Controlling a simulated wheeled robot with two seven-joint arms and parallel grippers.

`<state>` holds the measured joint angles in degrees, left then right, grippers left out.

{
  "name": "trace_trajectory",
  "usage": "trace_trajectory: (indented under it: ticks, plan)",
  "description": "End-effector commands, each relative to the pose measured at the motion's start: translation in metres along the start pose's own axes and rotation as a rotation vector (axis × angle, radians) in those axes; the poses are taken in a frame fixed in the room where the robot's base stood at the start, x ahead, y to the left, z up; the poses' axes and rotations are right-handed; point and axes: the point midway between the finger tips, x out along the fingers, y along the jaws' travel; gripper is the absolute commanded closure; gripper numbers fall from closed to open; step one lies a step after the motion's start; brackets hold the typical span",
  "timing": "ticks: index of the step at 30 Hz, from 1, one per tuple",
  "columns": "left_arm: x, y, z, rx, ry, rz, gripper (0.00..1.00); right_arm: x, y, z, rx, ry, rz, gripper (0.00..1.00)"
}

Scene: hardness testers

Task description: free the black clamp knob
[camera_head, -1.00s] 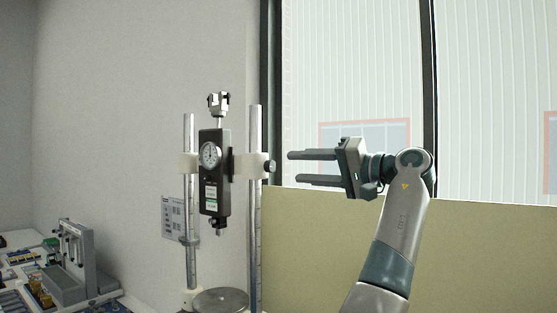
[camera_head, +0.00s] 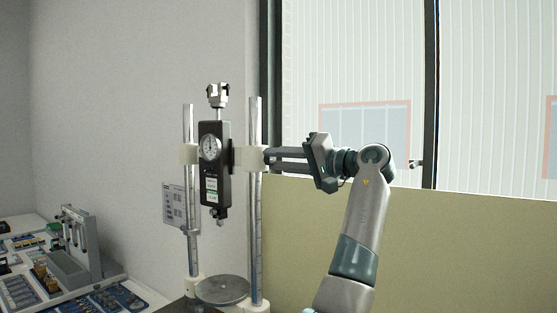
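The hardness tester stand has two upright metal posts. A black force gauge (camera_head: 214,163) with a round dial is mounted between them on a white crossbar (camera_head: 247,157). The black clamp knob (camera_head: 266,159) is at the crossbar's right end, beside the right post, mostly hidden by my fingers.
A round metal plate (camera_head: 222,290) lies at the stand's base between the posts. A grey device (camera_head: 77,250) and blue trays stand on the table at lower left. A beige panel (camera_head: 460,250) and window are behind my arm.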

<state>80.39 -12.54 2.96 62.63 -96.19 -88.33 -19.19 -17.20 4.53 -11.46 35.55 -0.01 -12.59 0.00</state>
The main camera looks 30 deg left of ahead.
Motion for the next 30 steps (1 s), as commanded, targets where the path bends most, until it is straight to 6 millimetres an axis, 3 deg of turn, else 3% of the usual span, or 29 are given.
trace_trajectory:
  ticks: [2,17,30]
  plan:
    - [0.0,0.001,0.0,0.001,0.0,0.002,0.99,0.0,0.0,0.0,0.0,0.0,0.0,0.69]
    - [0.0,0.001,0.001,-0.073,0.0,0.001,0.99,0.006,0.001,0.001,-0.001,-0.001,0.001,0.69]
    - [0.0,0.001,0.001,-0.394,-0.001,0.0,0.99,0.024,0.001,0.003,-0.001,-0.001,0.001,0.69]
